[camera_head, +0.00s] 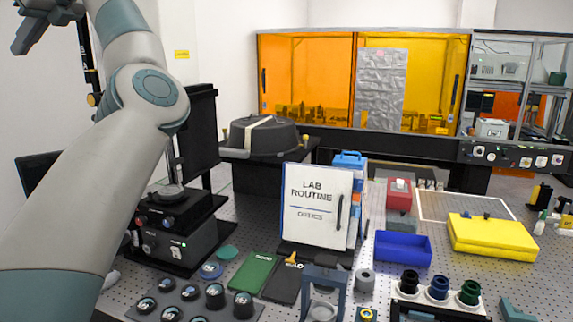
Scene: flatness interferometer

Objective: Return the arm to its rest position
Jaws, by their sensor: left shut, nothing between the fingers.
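My left arm comes in from the lower left of the head view and bends at the elbow near the top. Its gripper (33,35) is at the top left corner, raised high above the bench, shut and empty. It touches nothing that I can see. The arm hides part of the bench's left side. My right gripper is not in view.
A black instrument (180,235) stands close beside my arm. A LAB ROUTINE binder (316,205), blue bin (403,248), yellow case (490,236) and several optics (215,295) occupy the perforated bench. An orange enclosure (310,75) stands behind.

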